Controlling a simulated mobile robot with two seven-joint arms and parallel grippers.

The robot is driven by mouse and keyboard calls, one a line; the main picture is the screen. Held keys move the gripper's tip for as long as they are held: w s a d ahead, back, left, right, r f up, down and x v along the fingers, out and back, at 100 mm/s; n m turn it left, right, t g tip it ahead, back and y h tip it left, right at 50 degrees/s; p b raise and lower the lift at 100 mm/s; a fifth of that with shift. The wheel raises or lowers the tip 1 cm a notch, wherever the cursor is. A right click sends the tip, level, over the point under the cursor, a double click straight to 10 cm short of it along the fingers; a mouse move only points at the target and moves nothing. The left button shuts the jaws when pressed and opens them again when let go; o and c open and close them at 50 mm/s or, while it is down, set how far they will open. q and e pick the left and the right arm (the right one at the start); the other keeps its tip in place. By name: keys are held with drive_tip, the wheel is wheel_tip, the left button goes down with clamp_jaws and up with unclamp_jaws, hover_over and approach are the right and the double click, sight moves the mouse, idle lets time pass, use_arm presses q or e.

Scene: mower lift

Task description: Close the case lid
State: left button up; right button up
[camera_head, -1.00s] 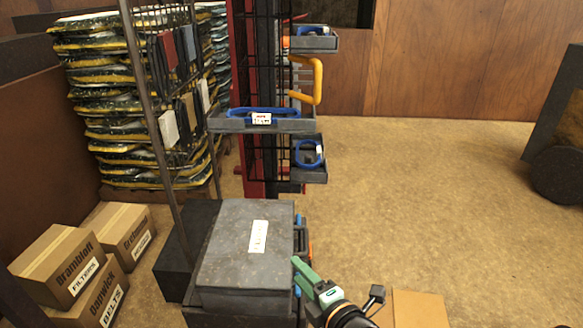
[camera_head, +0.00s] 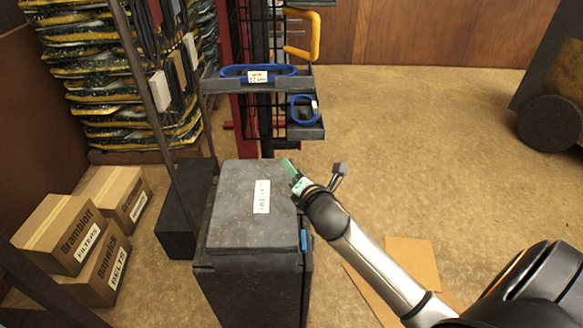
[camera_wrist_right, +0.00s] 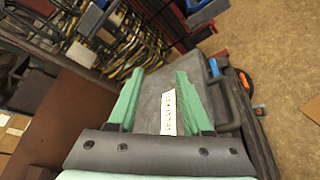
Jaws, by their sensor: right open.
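The case (camera_head: 255,292) is a dark grey box on the floor. Its grey lid (camera_head: 232,220), with a white label, lies over the top and looks flat; I cannot tell whether it is fully seated. My right gripper (camera_head: 290,171) is at the lid's far right corner, with its green fingers pointing away. In the right wrist view the gripper (camera_wrist_right: 158,98) is open, and the lid (camera_wrist_right: 150,92) with its label shows beyond and between the fingers. Nothing is held, and contact with the lid cannot be told. My left gripper is not in view.
A rack with a grey tray (camera_head: 225,85) and blue-handled items stands behind the case. Cardboard boxes (camera_head: 65,235) are at the left, beside a dark block (camera_head: 185,215). Flat cardboard (camera_head: 410,258) lies on the floor at the right. Open floor extends right.

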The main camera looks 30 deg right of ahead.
drive_tip(key=shift+x, duration=1.3)
drive_tip(key=shift+c, duration=0.2)
clamp_jaws()
drive_tip(key=shift+o, duration=0.2)
unclamp_jaws()
drive_tip(key=shift+s, duration=0.1)
idle(0.3)
drive_tip(key=p+v, duration=0.1)
drive_tip(key=v, duration=1.1)
drive_tip(key=shift+s+a, duration=0.15)
drive_tip(key=shift+s, duration=0.05)
drive_tip(key=shift+r, duration=0.1)
